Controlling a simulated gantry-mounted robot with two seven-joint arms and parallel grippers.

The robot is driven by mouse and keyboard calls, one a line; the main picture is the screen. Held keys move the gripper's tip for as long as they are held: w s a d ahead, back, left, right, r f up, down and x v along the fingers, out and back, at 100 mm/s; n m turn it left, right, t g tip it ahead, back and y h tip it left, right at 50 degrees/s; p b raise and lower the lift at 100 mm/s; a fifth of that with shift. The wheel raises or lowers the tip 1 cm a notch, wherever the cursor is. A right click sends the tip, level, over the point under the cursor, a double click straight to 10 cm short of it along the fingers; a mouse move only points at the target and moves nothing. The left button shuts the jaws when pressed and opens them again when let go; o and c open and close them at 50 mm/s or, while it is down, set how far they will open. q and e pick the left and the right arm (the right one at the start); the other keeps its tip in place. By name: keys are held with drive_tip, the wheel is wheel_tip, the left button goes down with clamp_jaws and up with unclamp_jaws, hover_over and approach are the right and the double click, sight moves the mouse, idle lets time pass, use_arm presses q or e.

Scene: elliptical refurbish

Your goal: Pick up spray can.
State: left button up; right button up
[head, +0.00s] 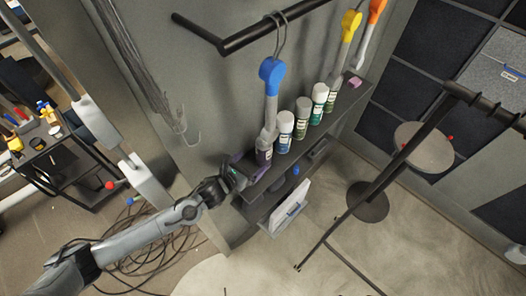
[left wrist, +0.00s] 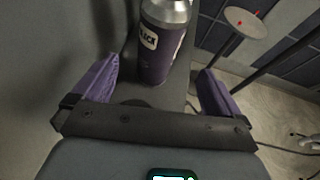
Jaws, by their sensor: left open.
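A dark purple spray can with a silver top and a label that seems to read "BLACK" (left wrist: 163,52) stands upright on the shelf in the left wrist view. In the head view it is the nearest can (head: 264,154) of the row, its top partly hidden by a hanging tool. My left gripper (head: 248,168) is at the shelf's near end, just in front of this can. Its purple fingers are open, one to each side of the can in the wrist view, with gaps visible. My right gripper is in neither view.
Several other spray cans, such as a blue-labelled one (head: 285,132), stand behind along the narrow shelf (head: 344,108). A blue-headed tool (head: 271,76) hangs from a hook close above the near can. A black stand (head: 368,202) is on the floor at right.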

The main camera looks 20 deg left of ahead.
sight(259, 156)
use_arm(q)
drive_tip(key=b+x, duration=0.2)
drive_tip(key=x, duration=0.1)
drive_tip(key=shift+w+f, duration=0.3)
drive_tip(key=shift+w+d+f+b, duration=0.1)
drive_tip(key=shift+w+d+b, duration=0.05)
drive_tip(key=shift+w+b, duration=0.5)
drive_tip(key=b+x, duration=0.2)
drive_tip(key=x, duration=0.2)
drive_tip(key=shift+b, duration=0.35)
drive_tip(key=shift+w+d+f+b, duration=0.15)
drive_tip(key=shift+w+b, duration=0.2)
drive_tip(key=shift+w, duration=0.2)
drive_tip(key=shift+r, duration=0.2)
drive_tip(key=c, duration=1.2)
drive_tip(key=shift+o, duration=0.2)
